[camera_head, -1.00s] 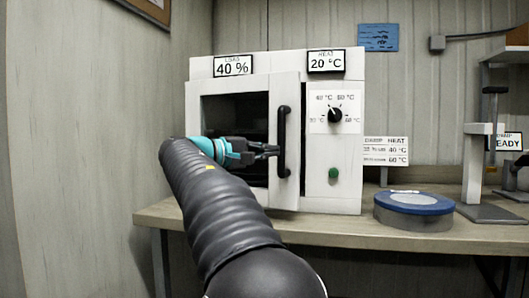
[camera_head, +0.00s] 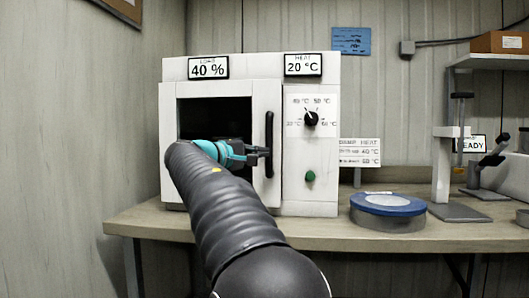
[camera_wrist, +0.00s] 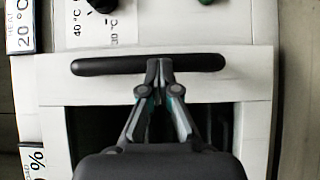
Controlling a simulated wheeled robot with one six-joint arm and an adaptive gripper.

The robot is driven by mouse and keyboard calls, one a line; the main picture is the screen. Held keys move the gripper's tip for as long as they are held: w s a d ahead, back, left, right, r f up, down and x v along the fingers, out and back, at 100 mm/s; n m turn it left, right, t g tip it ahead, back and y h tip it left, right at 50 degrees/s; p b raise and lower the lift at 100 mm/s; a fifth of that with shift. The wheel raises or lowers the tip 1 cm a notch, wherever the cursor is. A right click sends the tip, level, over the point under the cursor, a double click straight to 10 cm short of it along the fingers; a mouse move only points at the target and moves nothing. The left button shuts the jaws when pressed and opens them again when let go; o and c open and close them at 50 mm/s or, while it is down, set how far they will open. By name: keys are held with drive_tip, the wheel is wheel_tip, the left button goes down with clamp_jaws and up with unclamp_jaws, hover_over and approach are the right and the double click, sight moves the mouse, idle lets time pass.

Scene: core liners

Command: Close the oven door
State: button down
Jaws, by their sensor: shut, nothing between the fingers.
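The white oven (camera_head: 330,70) stands on the bench. Its door (camera_head: 168,140) has a dark window and a black vertical handle (camera_head: 269,135) at its right edge. The door's right edge lies close to the control panel in the head view; I cannot tell whether it is fully shut. My gripper (camera_head: 266,152) is shut and empty, with its fingertips at the lower half of the handle. In the wrist view the fingertips (camera_wrist: 159,66) overlap the handle (camera_wrist: 105,66) near its middle. Whether they touch the handle or the door face is unclear.
The control panel has a black knob (camera_head: 311,119) and a green button (camera_head: 310,176). A round blue-rimmed sieve or pan (camera_head: 388,204) and a grey stand (camera_head: 443,180) are on the bench (camera_head: 340,232) to the right. A wall (camera_head: 70,150) stands close on the left.

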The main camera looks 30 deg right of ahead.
drive_tip(key=shift+f, duration=0.1)
drive_tip(key=s+a+b, duration=0.1)
drive_tip(key=s+a, duration=0.3)
drive_tip(key=a, duration=1)
drive_tip(key=w+a+f+n+t+y, duration=0.2)
drive_tip(key=w+f+n+y, duration=0.15)
drive_tip(key=f, duration=0.75)
drive_tip(key=s+a+f+y, duration=0.2)
drive_tip(key=s+f+y, duration=0.1)
drive_tip(key=f, duration=0.4)
drive_tip(key=s+a+f+y, duration=0.1)
drive_tip(key=s+f+y, duration=0.15)
drive_tip(key=f, duration=0.45)
drive_tip(key=s+a+f+m+y, duration=0.2)
drive_tip(key=s+f+y, duration=0.1)
drive_tip(key=s, duration=0.5)
drive_tip(key=s+a+f+m+y+p, duration=0.1)
drive_tip(key=s+f, duration=0.3)
drive_tip(key=s, duration=0.4)
drive_tip(key=s+a+f+m+y+p, duration=0.1)
drive_tip(key=s+a+f+y, duration=0.3)
drive_tip(key=s, duration=0.5)
drive_tip(key=shift+f+m+y, duration=0.3)
drive_tip(key=shift+f+m, duration=0.05)
drive_tip(key=shift+m, duration=0.5)
